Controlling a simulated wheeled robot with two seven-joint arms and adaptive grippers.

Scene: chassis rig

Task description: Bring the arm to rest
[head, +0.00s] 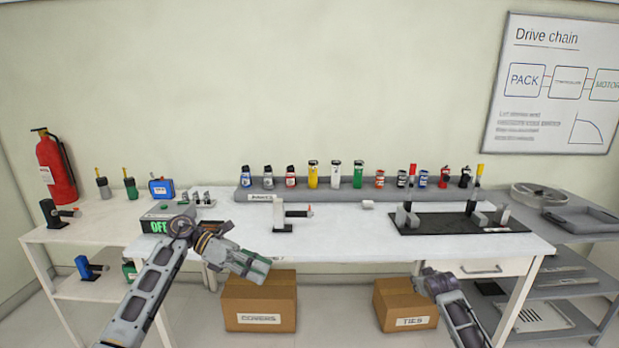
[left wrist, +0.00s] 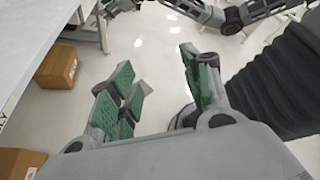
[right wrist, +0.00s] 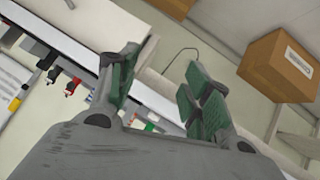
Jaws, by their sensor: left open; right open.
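My left gripper (head: 258,267) hangs in front of the bench's front edge, above the box labelled COVERS. Its green-padded fingers stand apart in the left wrist view (left wrist: 158,78), with only floor between them. My right arm comes in at the lower right, and its front end (head: 432,280) is beside the box labelled TIES. In the right wrist view my right gripper (right wrist: 162,72) has its fingers spread, with nothing held between them. In the head view its fingers are too small and dark to make out.
The white workbench (head: 350,240) holds a rack of small bottles and parts (head: 330,188), a black fixture (head: 460,222) and a box reading OFF (head: 160,226). The COVERS box (head: 259,300) and TIES box (head: 405,303) sit below. A grey shelf cart (head: 590,238) stands right.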

